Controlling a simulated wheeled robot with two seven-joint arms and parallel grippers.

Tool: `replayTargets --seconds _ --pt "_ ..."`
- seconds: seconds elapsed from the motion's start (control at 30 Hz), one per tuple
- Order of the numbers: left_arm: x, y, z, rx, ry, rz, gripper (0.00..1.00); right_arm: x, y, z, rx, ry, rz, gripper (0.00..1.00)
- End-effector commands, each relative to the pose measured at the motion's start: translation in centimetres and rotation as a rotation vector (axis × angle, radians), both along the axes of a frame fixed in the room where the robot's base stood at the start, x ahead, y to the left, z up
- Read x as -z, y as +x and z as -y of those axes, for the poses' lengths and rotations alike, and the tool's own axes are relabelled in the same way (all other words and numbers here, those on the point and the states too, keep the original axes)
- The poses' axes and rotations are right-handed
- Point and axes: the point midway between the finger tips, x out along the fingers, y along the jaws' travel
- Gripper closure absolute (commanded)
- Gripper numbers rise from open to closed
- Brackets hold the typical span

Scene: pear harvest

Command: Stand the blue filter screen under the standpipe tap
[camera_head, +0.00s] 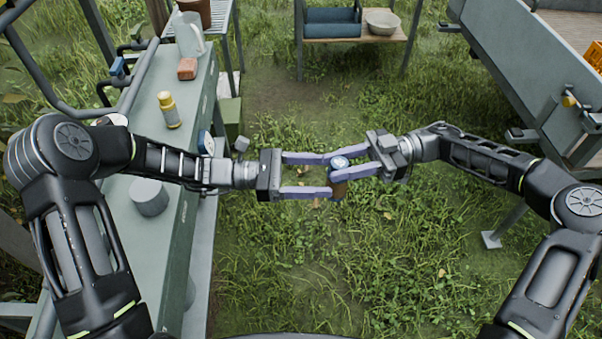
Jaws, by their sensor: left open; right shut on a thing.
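My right gripper (341,165) is shut on a small item (339,188) with a round blue top and a brown lower part, held above the grass. My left gripper (328,176) is open, its fingertips close to the same item on either side; I cannot tell whether they touch it. A round blue-rimmed disc with a pale face (206,143) shows at the bench's edge, partly hidden behind my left arm. I cannot tell which of these is the filter screen. Grey pipes with a blue fitting (117,66) stand at the upper left; I cannot clearly make out the tap.
A grey-green bench (180,225) runs along the left, bearing a yellow bottle (169,110), a brick-coloured block (187,68), a pale jug (188,35) and a grey cylinder (149,196). A grey trailer (520,70) stands right. A shelf with a bowl (382,22) stands behind. Grass between is open.

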Motion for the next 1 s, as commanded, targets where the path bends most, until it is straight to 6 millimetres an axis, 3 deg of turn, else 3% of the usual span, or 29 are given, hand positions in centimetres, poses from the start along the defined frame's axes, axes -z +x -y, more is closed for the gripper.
replayTargets --seconds 0.2,0.4,0.8,1.0 --pt "0.0 0.0 4.2 0.004 0.0 -0.001 0.32 0.0 0.0 0.0 0.0 0.0 0.0 1.0" --pt "0.0 0.2 6.7 0.002 0.0 -0.001 0.32 0.0 0.0 0.0 0.0 0.0 0.0 1.0" --pt "0.0 0.2 7.4 0.0 0.001 -0.001 0.32 0.0 0.0 0.0 0.0 0.0 0.0 1.0" --pt "0.0 0.2 7.3 0.0 0.001 0.0 0.48 0.0 0.0 0.0 0.0 0.0 0.0 1.0"
